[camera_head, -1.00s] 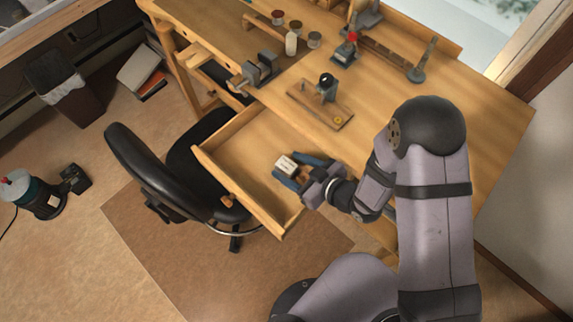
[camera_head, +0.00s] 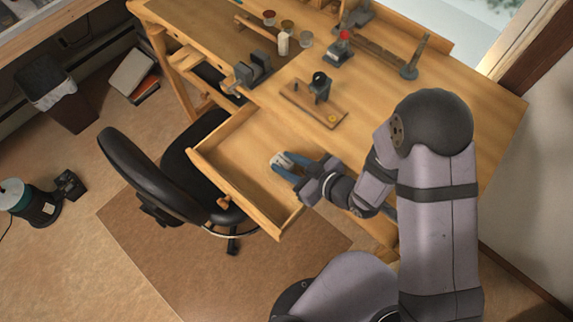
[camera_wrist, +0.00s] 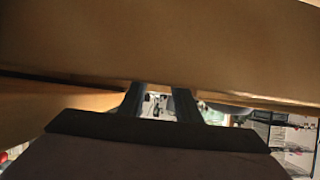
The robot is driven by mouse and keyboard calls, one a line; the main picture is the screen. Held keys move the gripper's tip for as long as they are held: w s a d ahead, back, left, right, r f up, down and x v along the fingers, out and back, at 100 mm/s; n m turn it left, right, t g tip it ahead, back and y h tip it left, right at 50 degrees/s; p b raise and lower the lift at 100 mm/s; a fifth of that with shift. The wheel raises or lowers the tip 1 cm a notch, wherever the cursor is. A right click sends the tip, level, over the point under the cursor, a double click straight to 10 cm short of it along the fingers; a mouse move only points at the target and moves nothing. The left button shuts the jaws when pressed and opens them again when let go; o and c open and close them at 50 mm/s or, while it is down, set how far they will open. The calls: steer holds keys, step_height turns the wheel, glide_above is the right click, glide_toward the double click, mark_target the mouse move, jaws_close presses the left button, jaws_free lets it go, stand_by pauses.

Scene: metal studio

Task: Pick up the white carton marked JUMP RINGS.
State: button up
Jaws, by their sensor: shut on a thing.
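The small white carton (camera_head: 277,159) is in the open wooden drawer (camera_head: 228,184) in the head view, largely covered by my fingers. Its marking cannot be read. My gripper (camera_head: 284,165) reaches in from the right with its blue fingers shut on the carton. I cannot tell whether the carton touches the drawer floor. In the wrist view my gripper (camera_wrist: 158,92) shows as two dark fingers, and the carton cannot be made out between them.
Drawer walls surround my gripper. On the bench above stand a wooden board with a small dark tool (camera_head: 320,85), a vise-like block (camera_head: 254,68) and several small jars. A black chair (camera_head: 150,175) stands left of the drawer.

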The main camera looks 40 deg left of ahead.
mark_target(286, 166)
steer(key=shift+r+b, duration=0.35)
steer(key=shift+r, duration=3.65)
